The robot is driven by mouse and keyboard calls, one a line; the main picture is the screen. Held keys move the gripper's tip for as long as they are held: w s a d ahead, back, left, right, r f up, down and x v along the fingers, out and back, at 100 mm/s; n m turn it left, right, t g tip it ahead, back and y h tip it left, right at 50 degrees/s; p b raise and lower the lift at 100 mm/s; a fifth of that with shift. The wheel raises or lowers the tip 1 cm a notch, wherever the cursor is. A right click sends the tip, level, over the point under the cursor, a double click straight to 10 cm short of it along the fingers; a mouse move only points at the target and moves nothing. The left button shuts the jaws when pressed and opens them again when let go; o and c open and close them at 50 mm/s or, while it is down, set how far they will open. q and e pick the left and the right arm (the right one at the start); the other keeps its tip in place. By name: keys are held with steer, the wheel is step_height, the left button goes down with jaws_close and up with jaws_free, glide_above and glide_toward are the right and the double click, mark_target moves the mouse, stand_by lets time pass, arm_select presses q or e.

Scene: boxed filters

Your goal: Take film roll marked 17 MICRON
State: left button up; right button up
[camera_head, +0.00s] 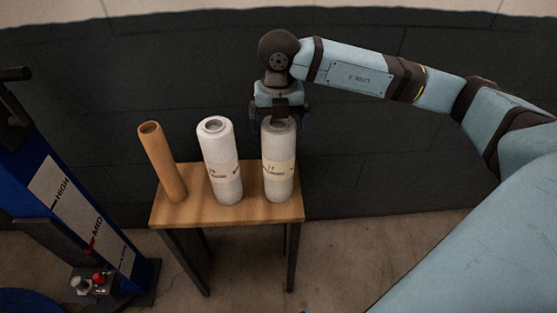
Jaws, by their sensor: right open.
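Two pale film rolls stand upright on a small wooden table (233,211). The right-hand roll (279,183) is greyer and has a cream label; its print may read 17, but it is too small to be sure. The middle roll (222,158) is whiter, with a similar label that I cannot read. My right gripper (279,120) is open, pointing down at the top of the right-hand roll. It hides part of that roll's top end; I cannot tell if the fingers touch it. My left gripper is out of view.
A bare brown cardboard tube (163,163) stands at the table's left end. A blue machine (75,200) marked HIGH and MID stands at the left, with a red button (99,278) low on it. A dark wall is behind the table.

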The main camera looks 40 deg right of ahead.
mark_target(279, 162)
step_height(279, 162, down, 4)
steer(key=shift+r, duration=0.15)
steer(key=shift+a, duration=0.1)
steer(key=c, duration=1.6)
steer(key=shift+r, duration=0.1)
steer(key=shift+c, duration=0.7)
steer(key=shift+r, duration=0.1)
